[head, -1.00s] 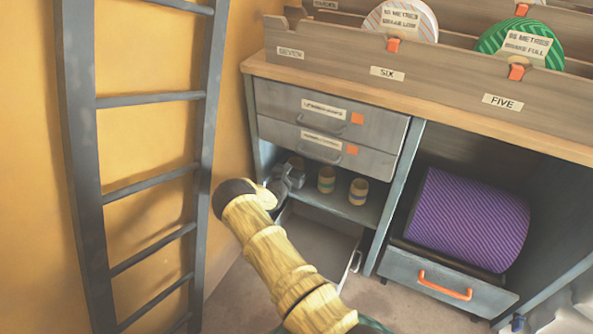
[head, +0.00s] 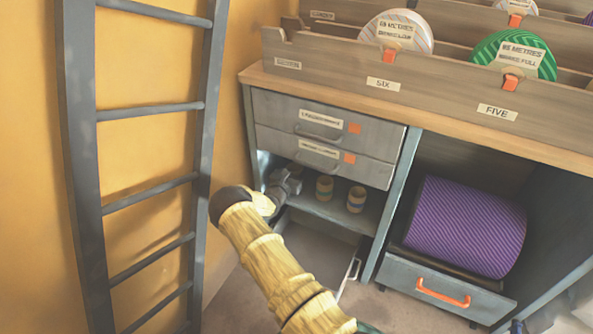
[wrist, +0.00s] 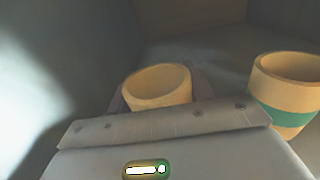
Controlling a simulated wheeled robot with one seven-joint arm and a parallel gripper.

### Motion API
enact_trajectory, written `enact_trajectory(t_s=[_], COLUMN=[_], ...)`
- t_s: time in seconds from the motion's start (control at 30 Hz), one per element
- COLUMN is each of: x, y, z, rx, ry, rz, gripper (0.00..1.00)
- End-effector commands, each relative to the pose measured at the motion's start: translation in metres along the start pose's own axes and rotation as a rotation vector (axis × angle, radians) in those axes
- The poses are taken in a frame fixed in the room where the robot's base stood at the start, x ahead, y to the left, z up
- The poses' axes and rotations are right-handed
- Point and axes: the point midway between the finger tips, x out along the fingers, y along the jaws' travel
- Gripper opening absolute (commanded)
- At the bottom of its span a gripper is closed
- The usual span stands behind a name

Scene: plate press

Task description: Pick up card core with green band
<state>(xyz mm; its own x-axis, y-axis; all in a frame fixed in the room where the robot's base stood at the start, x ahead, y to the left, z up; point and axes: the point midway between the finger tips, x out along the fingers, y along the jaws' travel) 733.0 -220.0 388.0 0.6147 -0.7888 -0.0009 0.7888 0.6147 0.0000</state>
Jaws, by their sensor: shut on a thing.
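My gripper (head: 290,178) reaches into the left end of the open shelf below the two grey drawers. It is shut on a plain-topped card core (wrist: 157,86), seen between the dark fingers in the wrist view. The lower part of this core is hidden by the gripper body, so I cannot tell its band colour. A card core with a green band (wrist: 285,92) stands upright to its right, apart from the gripper. In the head view two banded cores stand on the shelf, one nearer the gripper (head: 324,187) and one further right (head: 356,199); their band colours are unclear.
Drawers (head: 325,135) sit close above the shelf, and a grey upright (head: 392,205) bounds it on the right. A purple roll (head: 465,228) lies in the bay beyond. A ladder (head: 85,190) stands left of my arm. Plates stand in the rack on top.

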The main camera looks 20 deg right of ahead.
Motion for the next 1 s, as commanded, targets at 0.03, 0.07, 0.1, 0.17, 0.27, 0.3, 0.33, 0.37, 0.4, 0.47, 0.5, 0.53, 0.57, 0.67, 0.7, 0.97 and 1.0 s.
enact_trajectory(t_s=[0.03,0.07,0.1,0.17,0.27,0.3,0.33,0.37,0.4,0.47,0.5,0.53,0.57,0.67,0.7,0.97,1.0], x=[0.0,0.0,0.0,0.0,-0.023,-0.032,-0.039,-0.046,-0.056,-0.072,-0.083,-0.092,-0.1,-0.127,-0.137,-0.176,-0.178], y=[0.0,0.0,0.0,0.001,0.002,0.002,0.002,0.002,0.002,0.002,0.002,0.002,0.001,0.001,0.002,0.0,0.0], z=[0.012,0.015,0.021,0.03,0.026,0.027,0.027,0.027,0.027,0.027,0.027,0.027,0.027,0.027,0.026,0.023,0.023], rx=[0.0,0.0,0.0,0.0,-0.004,-0.005,-0.005,-0.003,-0.005,-0.004,-0.005,-0.006,-0.005,-0.005,-0.003,-0.001,-0.001], ry=[-0.002,-0.002,-0.003,-0.002,0.002,0.002,0.001,0.001,0.001,0.001,0.001,0.002,0.001,0.0,0.001,0.0,0.0], rz=[0.0,0.0,0.0,0.001,0.004,0.004,0.004,0.004,0.004,0.004,0.005,0.005,0.004,0.004,0.005,0.001,0.001], gripper=[0.29,0.29,0.29,0.29,0.29,0.29,0.29,0.29,0.29,0.29,0.29,0.29,0.29,0.29,0.29,0.29,0.29])
